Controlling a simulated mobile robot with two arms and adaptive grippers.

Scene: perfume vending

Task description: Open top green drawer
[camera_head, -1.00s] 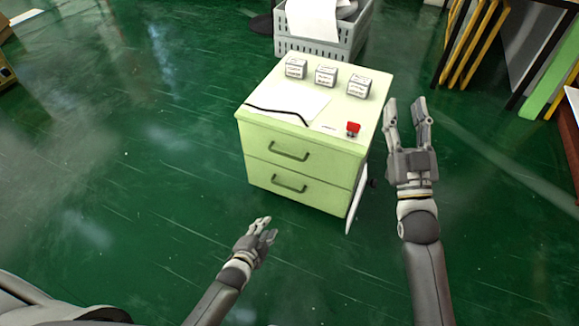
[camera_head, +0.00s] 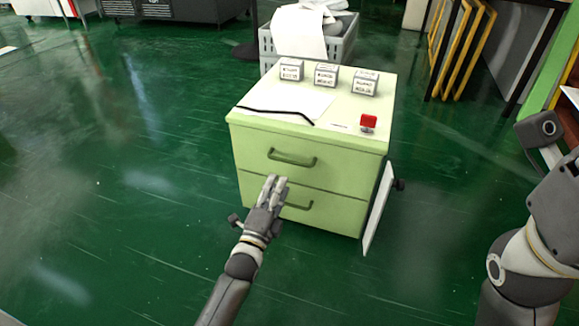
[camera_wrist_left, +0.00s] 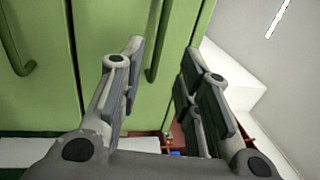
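The light green cabinet (camera_head: 255,140) has two drawers, both shut. The top drawer's handle (camera_head: 292,159) is a dark green horizontal bar. The lower handle (camera_head: 298,205) is partly hidden by my left gripper (camera_head: 272,183), which appears in front of the drawer fronts, just below the top handle. In the left wrist view, my left gripper (camera_wrist_left: 162,75) is open. One green handle (camera_wrist_left: 155,45) shows between its fingers and another handle (camera_wrist_left: 20,60) at the left. I cannot tell whether it touches either. My right arm is at the right edge, its fingers out of frame.
Several small labelled boxes (camera_head: 326,77), a white sheet (camera_head: 290,103) with a black cord and a red item (camera_head: 368,122) lie on the cabinet top. A white panel (camera_head: 377,212) stands at its right side. A grey crate (camera_head: 335,50) is behind. Floor at left is clear.

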